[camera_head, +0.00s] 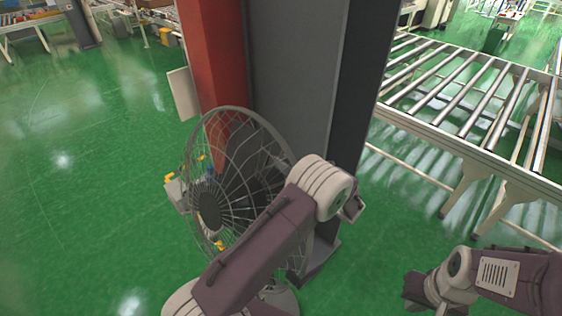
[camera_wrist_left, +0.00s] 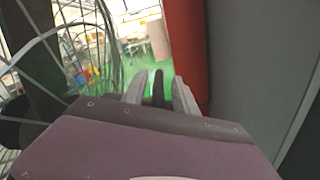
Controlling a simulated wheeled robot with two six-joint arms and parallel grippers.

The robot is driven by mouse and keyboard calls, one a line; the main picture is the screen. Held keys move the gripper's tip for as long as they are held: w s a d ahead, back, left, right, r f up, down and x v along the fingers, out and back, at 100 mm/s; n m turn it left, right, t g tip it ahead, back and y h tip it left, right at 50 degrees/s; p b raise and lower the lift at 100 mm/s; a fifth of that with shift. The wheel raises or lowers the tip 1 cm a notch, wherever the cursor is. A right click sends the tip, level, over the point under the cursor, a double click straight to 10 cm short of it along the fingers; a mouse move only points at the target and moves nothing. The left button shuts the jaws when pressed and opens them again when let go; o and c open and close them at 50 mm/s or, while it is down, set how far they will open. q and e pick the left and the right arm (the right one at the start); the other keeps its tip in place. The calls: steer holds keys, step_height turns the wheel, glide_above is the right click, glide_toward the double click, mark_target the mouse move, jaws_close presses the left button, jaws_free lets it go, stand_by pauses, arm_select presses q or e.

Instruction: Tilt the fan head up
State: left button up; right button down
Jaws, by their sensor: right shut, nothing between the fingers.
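The standing fan (camera_head: 222,208) has a round wire cage and a dark hub, facing left and toward me. Part of its cage shows at the left of the left wrist view (camera_wrist_left: 85,42). My left arm crosses in front of the fan's right and lower side and hides its stand. In the left wrist view my left gripper (camera_wrist_left: 159,92) has its fingers apart, to the right of the cage. A dark shape shows between them; I cannot tell what it is. My right gripper (camera_head: 416,290) is shut and empty, low at the right, away from the fan.
A red column (camera_head: 213,60) and a dark grey column (camera_head: 295,80) stand close behind the fan. A roller conveyor (camera_head: 465,95) runs along the right. Grey and yellow equipment (camera_head: 178,193) shows behind the cage. Green floor is open at the left.

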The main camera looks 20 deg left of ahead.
arm_select(q)
steer(key=b+v, duration=0.2)
steer(key=v, duration=0.6)
steer(key=shift+b, duration=0.3)
steer(key=shift+s, duration=0.1)
